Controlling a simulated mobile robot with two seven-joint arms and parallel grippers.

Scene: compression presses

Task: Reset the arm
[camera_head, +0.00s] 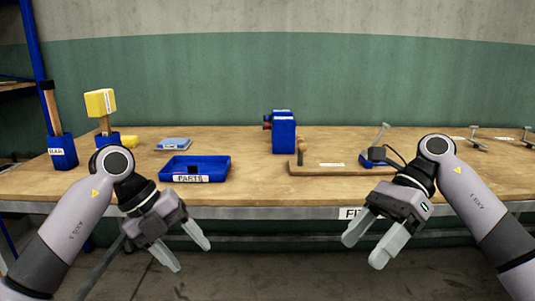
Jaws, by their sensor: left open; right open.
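My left gripper (187,257) is open and empty. It hangs in front of the wooden workbench (245,183), left of the picture's middle, with its fingers pointing down toward the floor. My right gripper (362,250) is open and empty. It hangs in front of the bench at the right, with its fingers pointing down and to the left. Both arms are bent in from the sides, and neither gripper touches anything.
On the bench stand a blue PARTS tray (223,171), a blue box-shaped device (284,135), a board (340,168) with a small lever tool, a yellow-headed mallet (101,103) and a blue holder (62,153). Small metal tools lie at the right. The bench's front middle is clear.

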